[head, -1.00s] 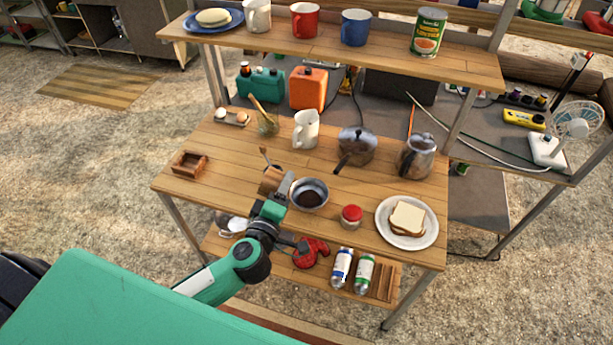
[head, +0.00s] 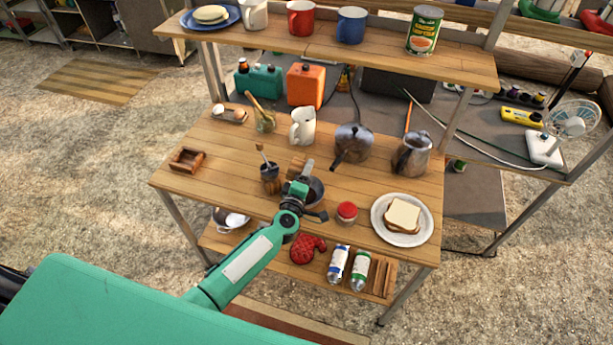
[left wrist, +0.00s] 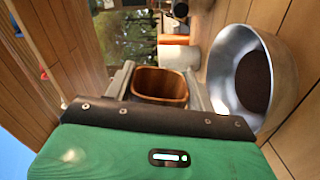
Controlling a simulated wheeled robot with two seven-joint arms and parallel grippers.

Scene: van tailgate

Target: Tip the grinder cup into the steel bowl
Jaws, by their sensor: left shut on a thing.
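The steel bowl (head: 316,193) stands on the wooden table, partly hidden by my left gripper in the head view. In the left wrist view the bowl (left wrist: 283,75) is at the right, with dark brown matter inside. My left gripper (head: 299,177) is above the bowl's left part. It is shut on a brown wooden-looking cup, the grinder cup (left wrist: 160,84), seen between the fingers in the left wrist view. The cup's brown inner wall shows; whether anything is left in it I cannot tell. My right gripper is not in view.
A dark jar with a wooden-handled tool (head: 270,178) stands just left of the bowl. A red-lidded jar (head: 347,212) and a plate with a sandwich (head: 376,222) are to the right. A kettle (head: 353,146), steel pot (head: 411,155) and white pitcher (head: 303,127) stand behind.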

